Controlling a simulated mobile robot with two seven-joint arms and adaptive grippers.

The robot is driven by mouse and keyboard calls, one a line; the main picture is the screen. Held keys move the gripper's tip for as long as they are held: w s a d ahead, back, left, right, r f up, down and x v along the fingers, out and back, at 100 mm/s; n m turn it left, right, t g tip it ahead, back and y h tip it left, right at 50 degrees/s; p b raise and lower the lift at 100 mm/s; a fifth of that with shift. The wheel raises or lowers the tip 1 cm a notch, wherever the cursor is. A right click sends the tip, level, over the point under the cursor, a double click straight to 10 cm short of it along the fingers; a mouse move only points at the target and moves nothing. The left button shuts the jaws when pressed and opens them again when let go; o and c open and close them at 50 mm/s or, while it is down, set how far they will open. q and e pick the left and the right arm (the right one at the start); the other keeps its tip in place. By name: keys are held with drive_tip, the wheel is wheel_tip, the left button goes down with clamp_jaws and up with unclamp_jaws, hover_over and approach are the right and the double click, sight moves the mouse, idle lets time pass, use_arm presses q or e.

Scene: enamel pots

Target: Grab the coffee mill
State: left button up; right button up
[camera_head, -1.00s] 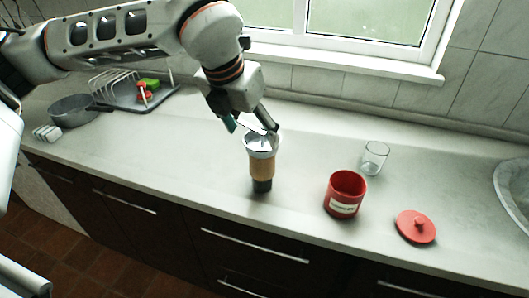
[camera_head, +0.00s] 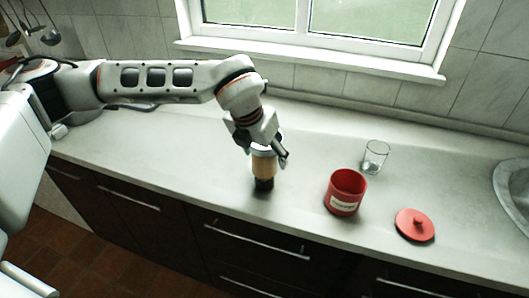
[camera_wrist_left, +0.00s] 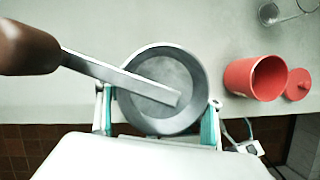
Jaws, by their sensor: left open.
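The coffee mill (camera_head: 264,167) stands upright on the counter, with a light wooden middle and a dark base; my gripper partly hides its top. The left wrist view shows it from above as a round grey bowl top (camera_wrist_left: 188,74), with a flat metal crank and a brown knob (camera_wrist_left: 25,48) reaching left. My left gripper (camera_head: 263,150) is open around the upper part of the mill. In the left wrist view its fingers (camera_wrist_left: 160,97) stand on either side of the mill; whether they touch it I cannot tell. My right gripper is out of view.
A red open canister (camera_head: 345,193) with a white label stands right of the mill. A red lid (camera_head: 415,225) lies farther right, and a clear glass (camera_head: 375,157) stands behind. The sink (camera_head: 513,188) is at the right edge. The counter's front edge is close to the mill.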

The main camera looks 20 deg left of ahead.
use_arm(q)
drive_tip(key=c, duration=1.4)
drive_tip(key=shift+o, duration=0.2)
drive_tip(key=shift+r, duration=0.1)
